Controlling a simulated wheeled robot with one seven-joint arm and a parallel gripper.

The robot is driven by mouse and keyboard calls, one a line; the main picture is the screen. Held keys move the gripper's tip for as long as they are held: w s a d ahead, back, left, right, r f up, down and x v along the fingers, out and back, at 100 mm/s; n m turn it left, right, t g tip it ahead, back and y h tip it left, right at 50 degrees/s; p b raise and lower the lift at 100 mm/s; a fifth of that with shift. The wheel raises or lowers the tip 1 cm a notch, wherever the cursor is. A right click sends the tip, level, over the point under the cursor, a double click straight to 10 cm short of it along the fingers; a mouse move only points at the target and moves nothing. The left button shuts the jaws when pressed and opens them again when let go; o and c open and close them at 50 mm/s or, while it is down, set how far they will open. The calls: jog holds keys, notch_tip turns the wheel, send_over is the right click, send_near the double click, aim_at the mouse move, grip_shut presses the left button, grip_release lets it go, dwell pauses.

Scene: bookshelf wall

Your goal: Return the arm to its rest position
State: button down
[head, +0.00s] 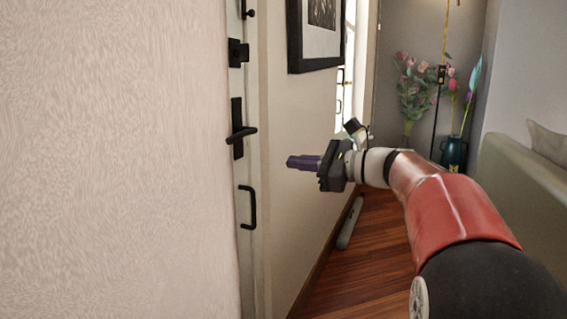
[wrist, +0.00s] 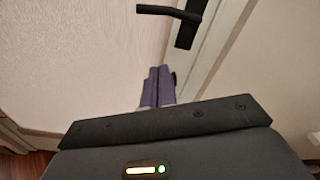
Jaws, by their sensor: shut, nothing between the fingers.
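My arm reaches forward and left from the lower right of the head view. My gripper (head: 290,162) is shut and empty, with its purple fingers pressed together and pointing left toward the door edge. It also shows in the wrist view (wrist: 158,72), where the shut fingers point at the pale door side. In the head view the fingertips appear a little to the right of the black door handle (head: 240,135). I cannot tell the exact gap. The handle is at the top of the wrist view (wrist: 172,13).
A black pull (head: 248,207) and a lock (head: 238,53) sit near the handle. A framed picture (head: 318,35) hangs on the wall. A green sofa (head: 520,190) stands at the right, with flower vases (head: 454,153) behind. Wooden floor (head: 375,262) shows between wall and sofa.

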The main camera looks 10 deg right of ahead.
jog(key=shift+s+d, duration=0.15)
jog(key=s+a+f+n+g+h, duration=0.25)
jog(key=s+a+f+n, duration=0.2)
jog(key=s+f, duration=0.3)
jog(key=s+a+f+n+g+h, duration=0.2)
jog(key=s+a+f+n+h, duration=0.25)
jog(key=s, duration=0.45)
jog(key=s+d+f+n+h, duration=0.3)
jog(key=s+f+n, duration=0.2)
jog(key=s+f, duration=0.1)
jog(key=s+d+f+n+h, duration=0.3)
jog(key=s+f+n, duration=0.3)
jog(key=s+f, duration=0.1)
jog(key=shift+d+n+h, duration=0.3)
jog(key=shift+a+g, duration=0.15)
jog(key=shift+g, duration=0.1)
